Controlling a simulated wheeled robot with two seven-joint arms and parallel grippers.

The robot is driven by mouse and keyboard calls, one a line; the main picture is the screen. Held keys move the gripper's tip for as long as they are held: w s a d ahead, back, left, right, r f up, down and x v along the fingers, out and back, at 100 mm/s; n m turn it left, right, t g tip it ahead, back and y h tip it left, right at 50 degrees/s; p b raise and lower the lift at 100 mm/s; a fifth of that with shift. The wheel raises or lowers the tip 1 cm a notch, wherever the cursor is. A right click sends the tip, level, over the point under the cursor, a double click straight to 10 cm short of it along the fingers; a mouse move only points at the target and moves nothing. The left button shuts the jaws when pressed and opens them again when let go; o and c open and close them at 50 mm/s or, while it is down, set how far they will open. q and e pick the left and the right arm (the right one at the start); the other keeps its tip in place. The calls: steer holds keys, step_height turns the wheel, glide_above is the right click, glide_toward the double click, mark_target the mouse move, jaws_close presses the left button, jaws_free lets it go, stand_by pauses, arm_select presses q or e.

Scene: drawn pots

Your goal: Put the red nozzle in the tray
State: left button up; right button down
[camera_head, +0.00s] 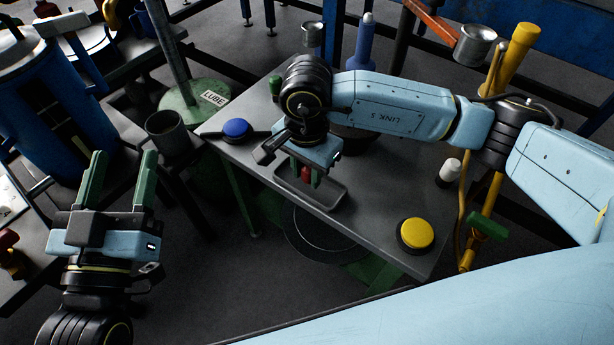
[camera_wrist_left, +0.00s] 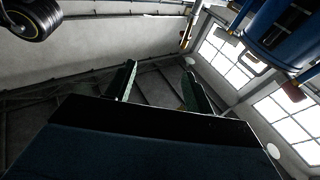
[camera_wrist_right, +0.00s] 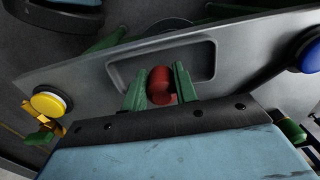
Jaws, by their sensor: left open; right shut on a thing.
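The red nozzle (camera_head: 306,174) is between the green fingers of my right gripper (camera_head: 303,170), which is shut on it. In the right wrist view the nozzle (camera_wrist_right: 160,84) shows between the two fingertips, in front of the tray (camera_wrist_right: 205,60). In the head view the tray (camera_head: 335,199) is a shallow grey recess with a raised rim on the table, under the right gripper. I cannot tell whether the nozzle touches the tray floor. My left gripper (camera_head: 122,165) is open and empty, left of the table; its fingers also show in the left wrist view (camera_wrist_left: 158,82).
The grey table (camera_head: 370,225) carries a blue button (camera_head: 237,129), a yellow button (camera_head: 416,234) and a white-topped cylinder (camera_head: 450,172). A dark cup (camera_head: 168,132) stands near my left gripper. A blue barrel (camera_head: 45,110) is at the far left. A yellow post (camera_head: 500,100) rises at the right.

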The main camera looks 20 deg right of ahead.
arm_select(q)
steer(key=shift+s+d+r+t, duration=0.1)
steer(key=shift+s+r+t, duration=0.15)
steer(key=shift+r+t, duration=0.35)
steer(key=shift+s+d+r+t, duration=0.1)
steer(key=shift+s+r+t, duration=0.25)
steer(key=shift+r, duration=0.45)
arm_select(e)
steer(key=shift+f, duration=0.9)
arm_select(q)
steer(key=shift+a+h+b, duration=0.1)
steer(key=shift+h+b, duration=0.2)
steer(key=shift+b, duration=0.05)
arm_select(e)
steer(key=shift+f, duration=0.1)
steer(key=c, duration=1.1)
jaws_free()
arm_select(q)
steer(key=shift+r+t, duration=0.15)
steer(key=shift+t, duration=0.1)
